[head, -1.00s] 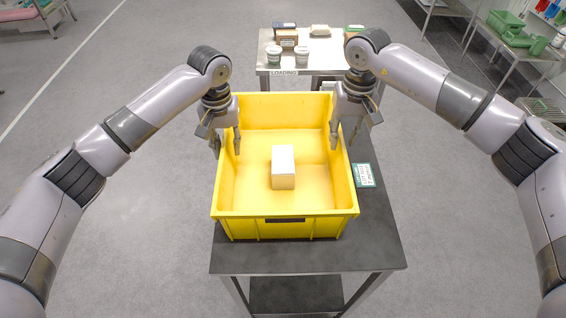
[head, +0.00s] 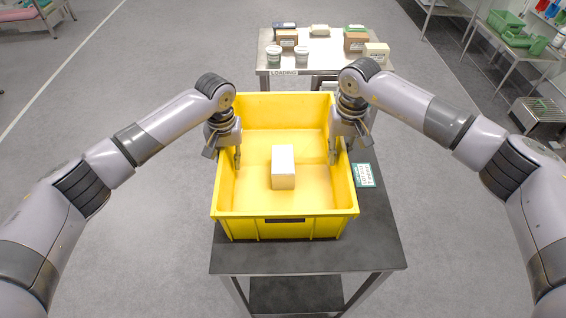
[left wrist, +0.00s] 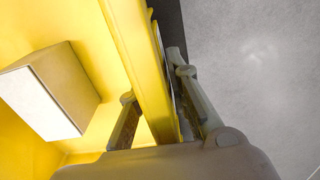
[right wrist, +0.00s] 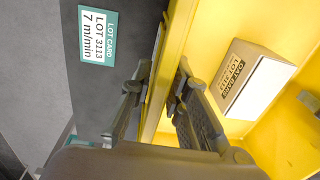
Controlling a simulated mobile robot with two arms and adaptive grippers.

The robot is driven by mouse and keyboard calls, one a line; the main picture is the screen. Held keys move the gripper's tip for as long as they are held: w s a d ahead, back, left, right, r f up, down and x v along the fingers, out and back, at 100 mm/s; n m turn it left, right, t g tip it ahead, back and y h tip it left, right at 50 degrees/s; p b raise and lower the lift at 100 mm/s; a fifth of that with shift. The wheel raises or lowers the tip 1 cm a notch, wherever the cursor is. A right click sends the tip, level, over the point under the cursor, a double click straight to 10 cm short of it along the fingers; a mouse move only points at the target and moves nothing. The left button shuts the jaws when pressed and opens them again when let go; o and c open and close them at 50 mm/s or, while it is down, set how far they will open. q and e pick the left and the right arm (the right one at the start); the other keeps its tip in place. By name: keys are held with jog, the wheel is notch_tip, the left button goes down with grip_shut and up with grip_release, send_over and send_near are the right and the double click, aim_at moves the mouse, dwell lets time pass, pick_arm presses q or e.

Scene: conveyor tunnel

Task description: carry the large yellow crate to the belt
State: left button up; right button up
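The large yellow crate (head: 285,228) stands upright on a dark-topped cart (head: 310,257). A white-topped carton (head: 283,168) lies inside it, and shows in the right wrist view (right wrist: 252,80) with a printed label. My left gripper (head: 229,154) is at the crate's left wall, one finger inside and one outside. In the left wrist view its fingers are apart with the wall (left wrist: 148,70) between them. My right gripper (head: 343,152) straddles the right wall likewise. In the right wrist view the wall (right wrist: 185,40) lies between its spread fingers, with a gap to the outer one.
A metal table (head: 310,66) marked "LOADING" with tubs and boxes stands beyond the crate. A green-and-white lot card (head: 364,175) lies on the cart right of the crate. Shelving with green bins (head: 515,35) stands far right. Grey floor is open on both sides.

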aim_at(228, 150)
pick_arm(q)
grip_shut()
pick_arm(e)
grip_shut()
